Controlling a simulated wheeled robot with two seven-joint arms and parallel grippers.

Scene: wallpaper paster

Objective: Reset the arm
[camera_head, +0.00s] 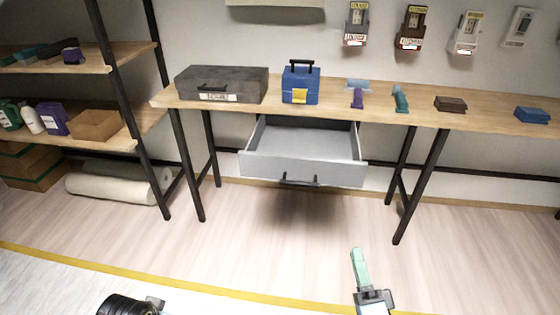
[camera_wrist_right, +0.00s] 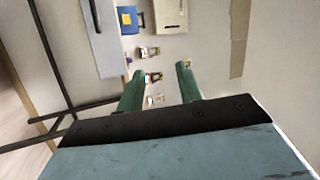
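My right gripper (camera_head: 358,256) is at the lower right of the head view, over the floor in front of the workbench, with nothing touching it. In the right wrist view its two green fingers (camera_wrist_right: 160,80) stand apart with nothing between them. A black round part of my left arm (camera_head: 128,305) shows at the bottom edge of the head view. Its gripper is mostly cut off, so its opening cannot be made out.
The workbench (camera_head: 320,115) has an open, empty-looking grey drawer (camera_head: 305,155) jutting forward. On top are a dark case (camera_head: 222,84), a blue toolbox (camera_head: 300,84) and small tools. A shelf rack (camera_head: 85,143) stands left. The floor in front is clear.

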